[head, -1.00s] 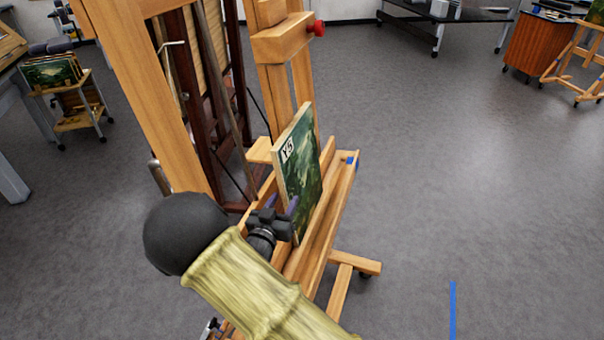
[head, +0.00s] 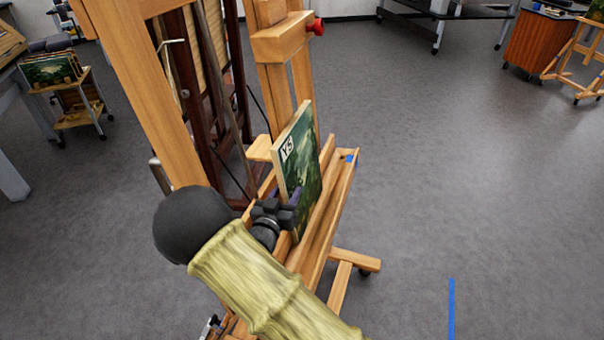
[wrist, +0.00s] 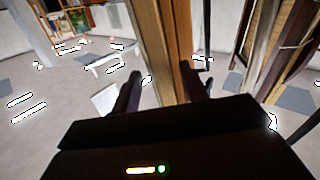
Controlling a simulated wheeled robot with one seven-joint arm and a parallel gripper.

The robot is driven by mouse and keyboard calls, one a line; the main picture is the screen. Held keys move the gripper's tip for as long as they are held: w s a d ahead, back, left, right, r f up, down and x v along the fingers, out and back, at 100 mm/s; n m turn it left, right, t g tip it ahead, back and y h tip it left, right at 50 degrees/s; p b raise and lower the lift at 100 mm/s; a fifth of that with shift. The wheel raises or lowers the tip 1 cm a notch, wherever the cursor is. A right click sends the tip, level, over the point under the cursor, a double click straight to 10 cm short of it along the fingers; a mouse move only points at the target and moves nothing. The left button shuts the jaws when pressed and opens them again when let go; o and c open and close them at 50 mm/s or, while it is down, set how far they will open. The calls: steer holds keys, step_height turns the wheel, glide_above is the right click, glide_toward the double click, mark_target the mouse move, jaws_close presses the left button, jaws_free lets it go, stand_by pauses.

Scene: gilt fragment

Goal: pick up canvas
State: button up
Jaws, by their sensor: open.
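In the wrist view my gripper (wrist: 162,82) is open, with a dark finger on each side of an upright wooden strip.
The easel's wooden uprights (head: 150,95) rise close to the left of my arm. A small cart (head: 75,105) with more paintings stands at the far left. A dark-topped table (head: 450,15) and an orange cabinet (head: 535,45) are at the back. The grey floor to the right is clear.

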mark_target(291, 180)
steer(key=p+x, duration=0.1)
steer(key=x, duration=0.4)
steer(key=shift+a+r+p, duration=0.15)
steer(key=shift+r+p, duration=0.05)
steer(key=shift+p, duration=0.2)
jaws_close()
